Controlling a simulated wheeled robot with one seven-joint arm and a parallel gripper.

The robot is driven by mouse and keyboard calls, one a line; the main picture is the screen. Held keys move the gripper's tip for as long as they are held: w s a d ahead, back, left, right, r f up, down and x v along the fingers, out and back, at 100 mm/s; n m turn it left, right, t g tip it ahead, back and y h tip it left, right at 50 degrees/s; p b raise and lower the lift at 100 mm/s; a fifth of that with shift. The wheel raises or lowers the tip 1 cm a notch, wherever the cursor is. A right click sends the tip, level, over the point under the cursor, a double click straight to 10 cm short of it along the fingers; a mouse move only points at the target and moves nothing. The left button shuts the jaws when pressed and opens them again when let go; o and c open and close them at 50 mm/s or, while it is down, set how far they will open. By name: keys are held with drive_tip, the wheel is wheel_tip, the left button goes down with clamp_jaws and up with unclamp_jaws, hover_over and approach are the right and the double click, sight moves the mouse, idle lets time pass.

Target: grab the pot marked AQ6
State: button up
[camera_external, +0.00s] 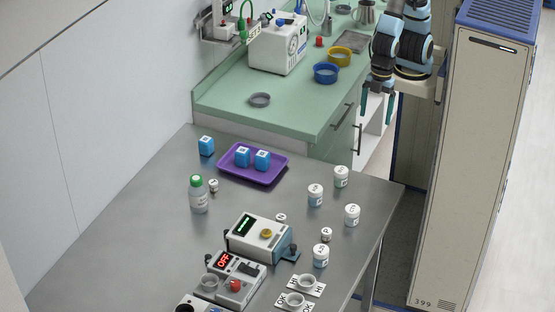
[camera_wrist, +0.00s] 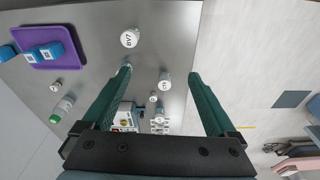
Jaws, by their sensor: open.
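Several white pots with printed labels stand on the grey table: a back one (camera_external: 341,176), one left of it (camera_external: 315,195), one near the right edge (camera_external: 352,215) and one nearer the front (camera_external: 321,256). I cannot read AQ6 on any of them. In the wrist view one pot lid reads BV7 (camera_wrist: 130,38). Another pot (camera_wrist: 165,80) shows between the fingers, farther below, its label too small to read. A pot beside the left fingertip is partly hidden. My gripper (camera_external: 377,108) is open and empty, raised beyond the table's back right; its fingers also show in the wrist view (camera_wrist: 160,74).
A purple tray (camera_external: 226,170) with blue cubes, a green-capped bottle (camera_external: 198,196) and small pots share the table (camera_external: 130,215). Devices (camera_external: 259,238) stand at the front. A green counter (camera_external: 222,105) lies behind, and a tall cabinet (camera_external: 470,150) stands to the right.

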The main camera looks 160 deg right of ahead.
drive_tip(key=w+d+f+n+t+b, duration=0.5)
drive_tip(key=w+d+f+b, duration=0.4)
drive_tip(key=w+d+f, duration=0.45)
drive_tip(key=n+t+y+b, duration=0.2)
drive_tip(key=t+y+b, duration=0.3)
drive_tip(key=y+b, duration=0.1)
approach(316, 196)
drive_tip(key=shift+w+d+f, duration=0.15)
drive_tip(key=shift+d+f, duration=0.4)
drive_tip(key=shift+f, duration=0.25)
drive_tip(key=shift+s+a+y, duration=0.2)
drive_tip(key=shift+s+y, duration=0.05)
drive_tip(key=shift+y, duration=0.15)
drive_tip(key=shift+w+a, duration=0.15)
drive_tip(key=shift+a, duration=0.1)
drive_tip(key=p+x, duration=0.1)
drive_tip(key=x, duration=0.1)
drive_tip(key=p+x, duration=0.1)
drive_tip(key=x, duration=0.2)
drive_tip(key=shift+w+a+r, duration=0.1)
drive_tip(key=shift+w+a, duration=0.1)
drive_tip(key=shift+w, duration=0.1)
drive_tip(key=shift+p+x, duration=0.8)
drive_tip(key=shift+x, duration=1.4)
drive_tip(key=shift+d, duration=0.1)
drive_tip(key=c, duration=1.5)
